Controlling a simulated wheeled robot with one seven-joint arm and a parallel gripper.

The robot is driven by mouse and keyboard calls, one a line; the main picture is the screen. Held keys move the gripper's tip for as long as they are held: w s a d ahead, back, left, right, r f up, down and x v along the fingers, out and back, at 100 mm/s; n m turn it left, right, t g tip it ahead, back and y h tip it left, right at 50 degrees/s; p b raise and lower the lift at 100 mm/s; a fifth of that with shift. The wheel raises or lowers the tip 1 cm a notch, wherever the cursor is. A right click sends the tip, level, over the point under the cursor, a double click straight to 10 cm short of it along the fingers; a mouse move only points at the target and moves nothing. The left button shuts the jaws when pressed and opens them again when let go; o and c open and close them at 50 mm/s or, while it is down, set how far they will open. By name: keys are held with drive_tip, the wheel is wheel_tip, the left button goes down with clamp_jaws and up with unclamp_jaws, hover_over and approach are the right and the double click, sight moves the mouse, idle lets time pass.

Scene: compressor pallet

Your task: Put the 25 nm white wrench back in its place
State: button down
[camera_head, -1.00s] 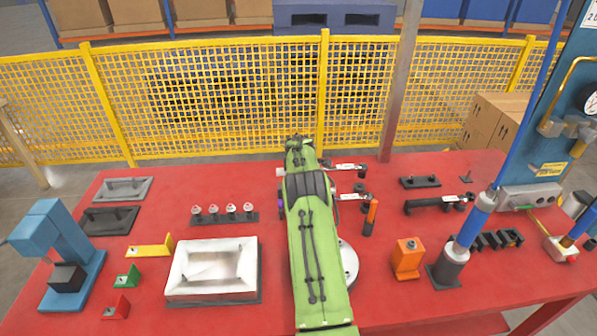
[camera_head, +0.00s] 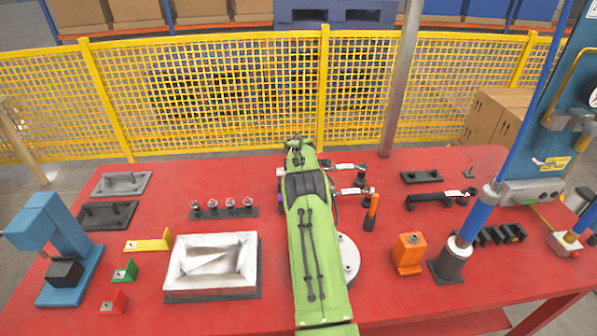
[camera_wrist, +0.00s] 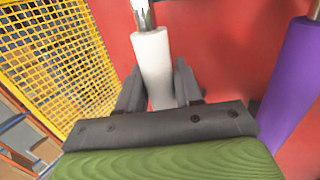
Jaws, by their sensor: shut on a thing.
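My gripper (camera_wrist: 158,86) is shut on the white handle of the white wrench (camera_wrist: 153,62); the two dark fingers lie along its sides. A metal shaft runs from the handle at the top of the wrist view. In the head view my green arm covers the gripper and the middle of the wrench. The white handle end (camera_head: 281,171) shows left of the arm, and its metal part shows right of it, near a small black stand (camera_head: 360,187). A purple-handled wrench (camera_wrist: 292,75) lies beside it, apart from my gripper. I cannot tell whether the white wrench touches a rest.
The red table (camera_head: 140,295) carries a white tray (camera_head: 250,278) left of my arm, an orange block (camera_head: 408,257) and a blue-and-black post (camera_head: 451,260) at the right. A yellow mesh fence (camera_head: 220,105) stands behind.

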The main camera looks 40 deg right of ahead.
drive_tip(key=shift+f+b, duration=0.75)
drive_tip(key=shift+f, duration=0.2)
drive_tip(key=c, duration=0.7)
unclamp_jaws()
drive_tip(key=shift+o, duration=0.2)
drive_tip(key=p+v, duration=0.1)
drive_tip(key=v, duration=1.4)
drive_tip(key=shift+a+r, duration=0.2)
drive_tip(key=shift+r, duration=0.1)
drive_tip(key=shift+s, duration=0.1)
